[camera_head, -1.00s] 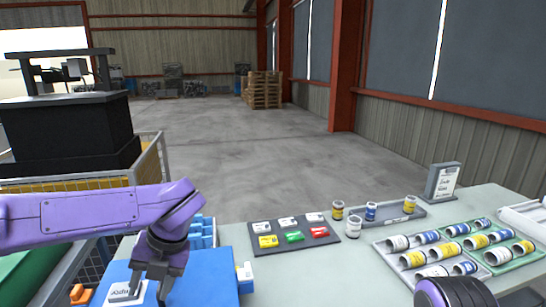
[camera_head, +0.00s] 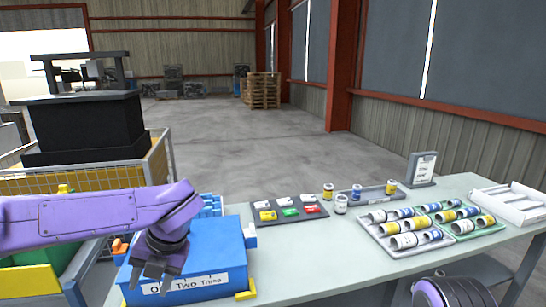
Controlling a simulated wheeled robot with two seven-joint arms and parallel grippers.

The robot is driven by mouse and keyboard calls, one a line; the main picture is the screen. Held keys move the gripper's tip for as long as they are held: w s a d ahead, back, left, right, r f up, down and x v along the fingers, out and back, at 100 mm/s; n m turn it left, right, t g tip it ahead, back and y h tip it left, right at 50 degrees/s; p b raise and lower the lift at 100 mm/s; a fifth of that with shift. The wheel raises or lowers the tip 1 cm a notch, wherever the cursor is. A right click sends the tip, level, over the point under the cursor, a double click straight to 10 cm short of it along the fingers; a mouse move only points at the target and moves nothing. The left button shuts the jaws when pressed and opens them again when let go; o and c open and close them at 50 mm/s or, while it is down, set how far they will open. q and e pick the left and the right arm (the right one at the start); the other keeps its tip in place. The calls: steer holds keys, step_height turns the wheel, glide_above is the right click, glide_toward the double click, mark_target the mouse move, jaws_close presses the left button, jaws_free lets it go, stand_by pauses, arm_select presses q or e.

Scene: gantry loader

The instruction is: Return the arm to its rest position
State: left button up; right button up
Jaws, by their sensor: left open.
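My left arm is purple and comes in from the left. Its dark left gripper (camera_head: 158,278) points down, open, with nothing seen between its fingers. It overlaps the left part of a blue box (camera_head: 228,250) in the picture, over the box's white lettered label (camera_head: 205,281). I cannot tell whether it touches the box. Of my right arm only a purple and black rounded part shows at the bottom right edge, and its gripper is out of view.
The pale table (camera_head: 330,262) holds a dark tray (camera_head: 288,212) of small coloured packs, two trays (camera_head: 392,243) of bottles, jars (camera_head: 341,204), a sign (camera_head: 422,168) and a white tray (camera_head: 510,204). A yellow mesh cage (camera_head: 158,160) stands left. The table's middle front is clear.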

arm_select(q)
steer(key=w+a+f+m+t+y, duration=0.3)
steer(key=w+f+m+t, duration=0.2)
steer(key=w+f+m, duration=0.15)
steer(key=s+d+f+m+t+h, duration=0.1)
steer(key=s+f+m+t, duration=0.15)
steer(key=f+m, duration=0.6)
steer(key=s+f+m+t+h, duration=0.1)
steer(key=s+f+m, duration=0.3)
steer(key=f+m, duration=0.4)
steer(key=s+a+f+m+g+h, duration=0.1)
steer(key=s+f+m, duration=0.1)
steer(key=s+f, duration=0.3)
steer(key=s+a+f+m+g, duration=0.1)
steer(key=s+f, duration=0.4)
steer(key=s, duration=0.7)
steer(key=s+a+f+m+g+h, duration=0.1)
steer(key=s+a+f+m+g, duration=0.1)
steer(key=s+f+m, duration=0.3)
steer(key=s+g, duration=0.1)
steer(key=s, duration=0.2)
steer(key=shift+s+f+h, duration=0.2)
steer(key=shift+s+h, duration=0.05)
steer(key=shift+h, duration=0.05)
steer(key=shift+c, duration=0.7)
steer(key=shift+w, duration=0.1)
